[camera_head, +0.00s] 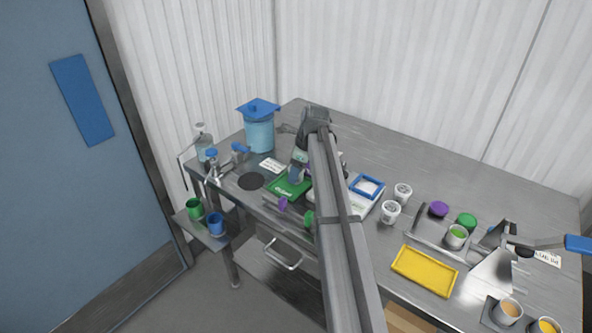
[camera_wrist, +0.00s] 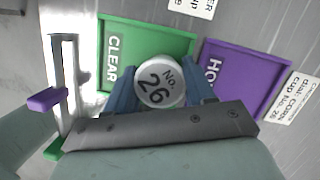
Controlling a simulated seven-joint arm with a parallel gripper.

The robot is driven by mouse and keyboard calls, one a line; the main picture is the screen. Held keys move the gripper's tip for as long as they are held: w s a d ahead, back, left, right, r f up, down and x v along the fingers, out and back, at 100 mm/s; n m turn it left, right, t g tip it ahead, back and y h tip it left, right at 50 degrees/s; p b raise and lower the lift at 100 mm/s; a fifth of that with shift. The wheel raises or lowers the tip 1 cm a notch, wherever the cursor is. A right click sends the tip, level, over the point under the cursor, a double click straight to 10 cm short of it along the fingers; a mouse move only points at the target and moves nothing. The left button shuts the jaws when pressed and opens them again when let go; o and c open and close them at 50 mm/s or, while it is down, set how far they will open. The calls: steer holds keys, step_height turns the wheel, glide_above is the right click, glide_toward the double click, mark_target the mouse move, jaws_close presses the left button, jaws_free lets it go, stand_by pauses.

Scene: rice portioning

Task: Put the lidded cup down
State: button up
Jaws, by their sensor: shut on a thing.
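My gripper (camera_head: 296,175) points down by the green tray on the table, and my arm covers part of that area. In the wrist view, the blue fingers of my gripper (camera_wrist: 160,98) are shut on the lidded cup (camera_wrist: 158,74), which has a round white lid marked "No. 26". The green tray (camera_wrist: 179,40), lettered "CLEAR", lies behind the cup, which overlaps its lower right part. The purple tray (camera_wrist: 236,55), its lettering partly hidden, lies to the right. The green tray also shows in the head view (camera_head: 283,191). Whether the cup touches a surface cannot be told.
Two white-lidded cups (camera_head: 390,212) stand right of my arm beside a blue-framed scale (camera_head: 367,186). A yellow tray (camera_head: 425,271) lies at the front. A blue-lidded container (camera_head: 259,133) stands at the back left. A printed label (camera_wrist: 295,96) lies beside the purple tray.

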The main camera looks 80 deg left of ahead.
steer(key=o, duration=1.1)
steer(key=shift+f, duration=0.1)
steer(key=shift+o, duration=0.2)
steer(key=v, duration=1.2)
